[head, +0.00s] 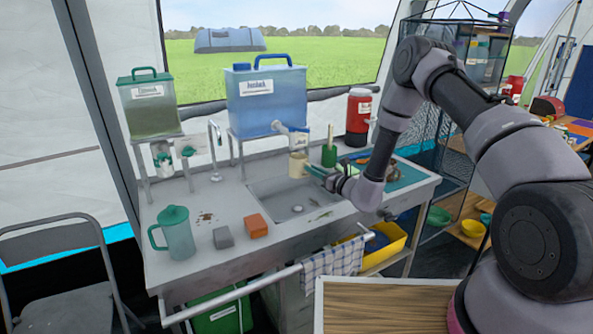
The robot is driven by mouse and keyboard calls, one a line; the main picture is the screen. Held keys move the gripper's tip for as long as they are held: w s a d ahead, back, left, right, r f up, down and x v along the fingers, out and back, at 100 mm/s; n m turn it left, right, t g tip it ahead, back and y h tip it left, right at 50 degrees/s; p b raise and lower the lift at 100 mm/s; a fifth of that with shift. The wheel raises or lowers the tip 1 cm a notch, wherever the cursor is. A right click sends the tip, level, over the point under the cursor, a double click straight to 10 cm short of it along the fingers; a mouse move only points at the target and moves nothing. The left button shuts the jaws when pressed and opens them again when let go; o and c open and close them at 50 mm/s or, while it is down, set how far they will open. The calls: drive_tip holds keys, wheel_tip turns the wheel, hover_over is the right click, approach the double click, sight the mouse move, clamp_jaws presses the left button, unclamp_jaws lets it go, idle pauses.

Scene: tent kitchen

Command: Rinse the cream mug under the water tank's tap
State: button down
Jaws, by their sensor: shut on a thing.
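The cream mug (297,166) is held above the back of the sink basin (278,205), just under the tap (295,130) of the blue water tank (266,98). My gripper (314,171) reaches in from the right and is shut on the mug. The mug looks roughly upright. A pale tap part hangs down close to its rim, and I cannot tell whether they touch. No stream of water can be made out. The inside of the mug is too small to see.
A green tank (149,108) stands at the left. A teal jug (175,235), a grey block (223,238) and an orange sponge (256,225) sit left of the basin. A green bottle (329,152) and a red dispenser (358,114) stand close behind my gripper.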

drive_tip(key=s+d, duration=0.4)
drive_tip(key=s, duration=0.3)
idle(0.6)
idle(0.5)
idle(0.7)
drive_tip(key=s+d+r, duration=0.2)
drive_tip(key=s+r, duration=0.2)
drive_tip(key=shift+d, duration=0.2)
idle(0.3)
drive_tip(key=shift+s+d, duration=0.1)
idle(0.3)
